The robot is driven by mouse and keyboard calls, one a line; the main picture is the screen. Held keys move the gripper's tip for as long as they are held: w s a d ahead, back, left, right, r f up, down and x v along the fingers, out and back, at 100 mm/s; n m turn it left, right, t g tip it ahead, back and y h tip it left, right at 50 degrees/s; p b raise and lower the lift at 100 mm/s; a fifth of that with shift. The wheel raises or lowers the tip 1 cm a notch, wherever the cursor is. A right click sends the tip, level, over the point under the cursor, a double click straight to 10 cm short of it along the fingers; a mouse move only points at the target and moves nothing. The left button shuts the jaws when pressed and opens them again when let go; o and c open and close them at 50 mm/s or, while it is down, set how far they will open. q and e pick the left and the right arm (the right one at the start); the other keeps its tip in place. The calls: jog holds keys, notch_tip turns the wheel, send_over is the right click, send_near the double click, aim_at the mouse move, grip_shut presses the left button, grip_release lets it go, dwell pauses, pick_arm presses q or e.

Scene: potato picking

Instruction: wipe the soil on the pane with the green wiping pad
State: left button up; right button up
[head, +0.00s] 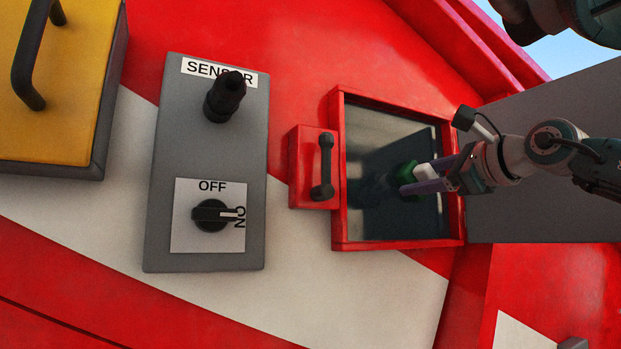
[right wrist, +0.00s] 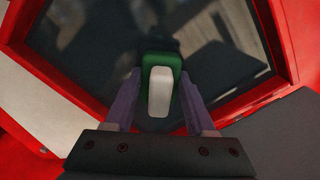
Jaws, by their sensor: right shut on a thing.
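The dark glass pane (head: 378,140) sits in a red frame (head: 338,225) right of the middle of the head view. It also shows in the right wrist view (right wrist: 90,40). My right gripper (head: 418,179) comes in from the right, in front of the pane. It is shut on the green wiping pad (head: 404,170), which has a white back and lies between the purple fingers in the right wrist view (right wrist: 160,88). The pad is at or very near the glass; I cannot tell whether it touches. Soil is hard to tell from dark reflections on the pane. My left gripper is not in view.
A red block with a black handle (head: 323,165) stands out left of the frame. Further left is a grey sensor box (head: 165,155) with a black knob (head: 210,215). A yellow box (head: 75,110) with a handle is at top left. A grey panel (head: 560,215) lies right of the frame.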

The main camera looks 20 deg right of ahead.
aim_at(372, 178)
jog(key=shift+f, duration=0.15)
jog(key=shift+s+a+b, duration=0.1)
jog(key=shift+a+b, duration=0.7)
jog(key=shift+a, duration=1.25)
jog(key=shift+s+a+b, duration=0.1)
jog(key=shift+a+b, duration=0.7)
jog(key=shift+a, duration=0.6)
jog(key=shift+s+a+b, duration=0.1)
jog(key=shift+a+b, duration=0.2)
jog(key=shift+a, duration=0.4)
